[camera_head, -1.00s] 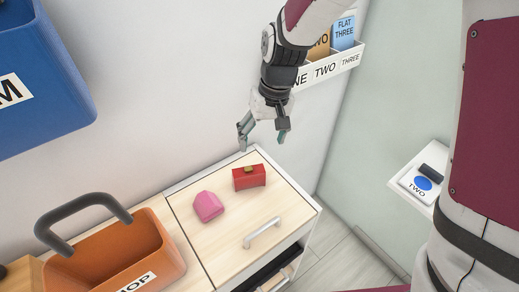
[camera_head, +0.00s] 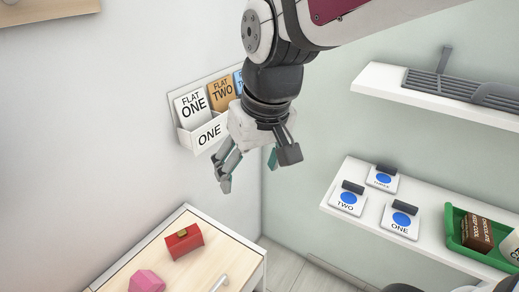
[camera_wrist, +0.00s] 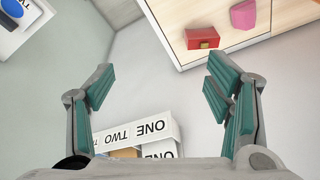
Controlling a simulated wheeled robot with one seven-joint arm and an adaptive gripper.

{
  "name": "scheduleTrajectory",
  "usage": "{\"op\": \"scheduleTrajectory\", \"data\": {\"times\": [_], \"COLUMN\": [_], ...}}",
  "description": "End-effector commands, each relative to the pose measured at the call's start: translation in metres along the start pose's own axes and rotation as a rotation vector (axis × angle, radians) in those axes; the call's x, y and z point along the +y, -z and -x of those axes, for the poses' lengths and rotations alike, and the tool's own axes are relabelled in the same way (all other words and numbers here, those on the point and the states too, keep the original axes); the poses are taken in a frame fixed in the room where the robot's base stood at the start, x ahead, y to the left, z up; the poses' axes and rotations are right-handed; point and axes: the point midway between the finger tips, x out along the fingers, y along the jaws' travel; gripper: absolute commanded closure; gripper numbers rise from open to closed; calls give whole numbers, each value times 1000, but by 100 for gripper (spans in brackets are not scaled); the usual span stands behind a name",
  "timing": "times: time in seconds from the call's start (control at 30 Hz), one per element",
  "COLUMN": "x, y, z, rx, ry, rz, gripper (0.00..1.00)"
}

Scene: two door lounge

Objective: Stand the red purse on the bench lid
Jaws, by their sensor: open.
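My gripper (camera_head: 248,172) is open and empty, above and to the right of the bench in the head view.
A wall rack (camera_head: 210,130) with cards reading FLAT ONE and FLAT TWO hangs behind my gripper. A white shelf (camera_head: 375,228) at right holds blue-dotted tags and a green tray (camera_head: 470,250). A higher shelf (camera_head: 385,78) has a grey grille.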

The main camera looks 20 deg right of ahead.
Motion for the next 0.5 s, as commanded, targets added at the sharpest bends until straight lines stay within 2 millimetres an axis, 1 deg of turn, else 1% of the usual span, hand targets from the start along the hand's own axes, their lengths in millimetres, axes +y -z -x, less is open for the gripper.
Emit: {"op": "scheduleTrajectory", "data": {"times": [0.03,0.1,0.2,0.3,0.4,0.5], "x": [8,17,26,33,37,39], "y": [-14,-34,-60,-80,-93,-100], "z": [13,26,38,45,48,49], "rx": [27,53,86,109,123,128], "ry": [-13,-30,-53,-71,-82,-87], "rz": [-15,-32,-54,-72,-83,-90], "gripper": [28,28,28,28,28,28]}}
